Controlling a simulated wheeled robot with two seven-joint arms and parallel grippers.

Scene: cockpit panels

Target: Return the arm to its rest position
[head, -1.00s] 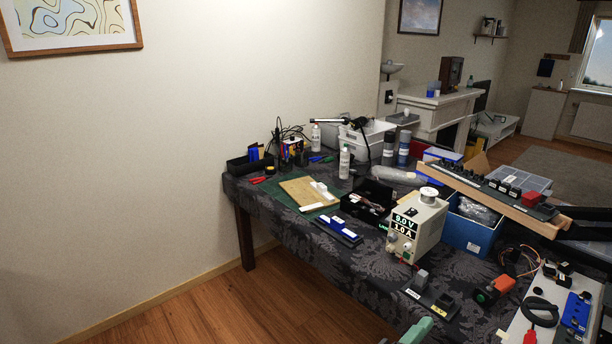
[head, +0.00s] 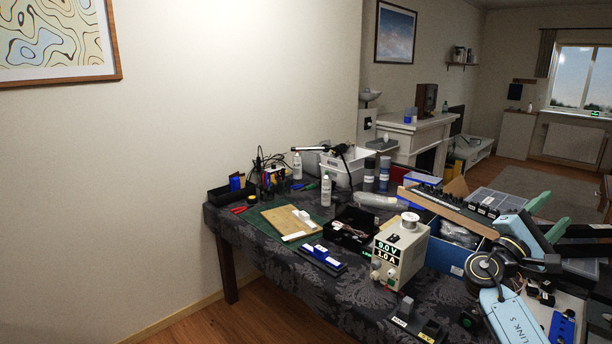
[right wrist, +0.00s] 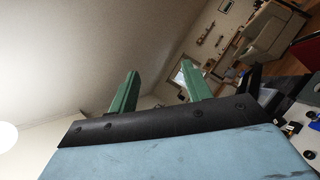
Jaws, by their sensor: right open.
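My right gripper (head: 549,212) is at the right side of the head view, raised above the table's right end, with its two green fingers apart. In the right wrist view my right gripper (right wrist: 159,68) also shows open, with nothing between its fingers, and the wall and ceiling lie beyond it. My bent right arm (head: 508,312) crosses the lower right of the head view and hides part of the panel there. My left gripper is in neither view now.
The table (head: 292,272) has a dark patterned cloth. A power supply (head: 399,254), a blue crate (head: 447,257) and a long switch panel (head: 450,203) stand near my right arm. A white panel (head: 567,303) lies at lower right. Free floor (head: 190,328) is at lower left.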

